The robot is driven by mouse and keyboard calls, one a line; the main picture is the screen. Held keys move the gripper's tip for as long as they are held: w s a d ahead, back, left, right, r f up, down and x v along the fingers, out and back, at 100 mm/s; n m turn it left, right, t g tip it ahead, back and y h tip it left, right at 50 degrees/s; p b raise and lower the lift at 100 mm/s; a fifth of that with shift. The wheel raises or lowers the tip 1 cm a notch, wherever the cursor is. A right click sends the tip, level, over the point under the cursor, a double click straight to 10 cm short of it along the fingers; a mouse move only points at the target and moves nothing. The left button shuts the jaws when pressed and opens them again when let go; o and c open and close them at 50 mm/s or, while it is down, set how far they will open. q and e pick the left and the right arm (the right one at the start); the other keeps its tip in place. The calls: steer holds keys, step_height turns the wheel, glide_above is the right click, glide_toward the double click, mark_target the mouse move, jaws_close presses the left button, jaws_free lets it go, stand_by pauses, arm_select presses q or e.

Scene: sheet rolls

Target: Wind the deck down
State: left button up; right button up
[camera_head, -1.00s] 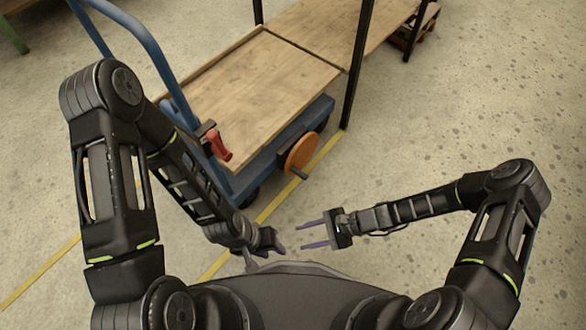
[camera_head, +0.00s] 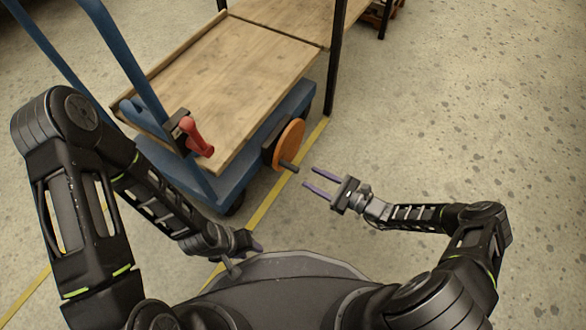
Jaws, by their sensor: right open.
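The deck (camera_head: 225,80) is a bare wooden platform on a blue wheeled cart (camera_head: 235,165). An orange handwheel (camera_head: 289,144) with a dark crank grip (camera_head: 289,167) sits on the cart's near right side. A red lever (camera_head: 197,138) stands on a dark bracket at the deck's near left corner. My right gripper (camera_head: 314,184) is open and empty, its purple fingers pointing left toward the crank grip, a short gap away. My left gripper (camera_head: 256,248) is low in front of my body, below the cart; its fingers overlap in view, so its opening is unclear.
A wooden shelf (camera_head: 290,14) with dark posts (camera_head: 334,65) stands right behind the deck. Blue push-handle tubes (camera_head: 122,55) rise at the cart's left. A yellow floor line (camera_head: 266,203) runs beneath the cart. The floor on the right is clear.

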mark_target(294, 168)
steer(key=b+x, duration=0.2)
steer(key=x, duration=0.5)
steer(key=shift+f, duration=0.1)
steer(key=shift+w+a, duration=0.25)
steer(key=shift+a, duration=0.1)
steer(key=shift+c, duration=0.2)
jaws_close()
stand_by(0.8)
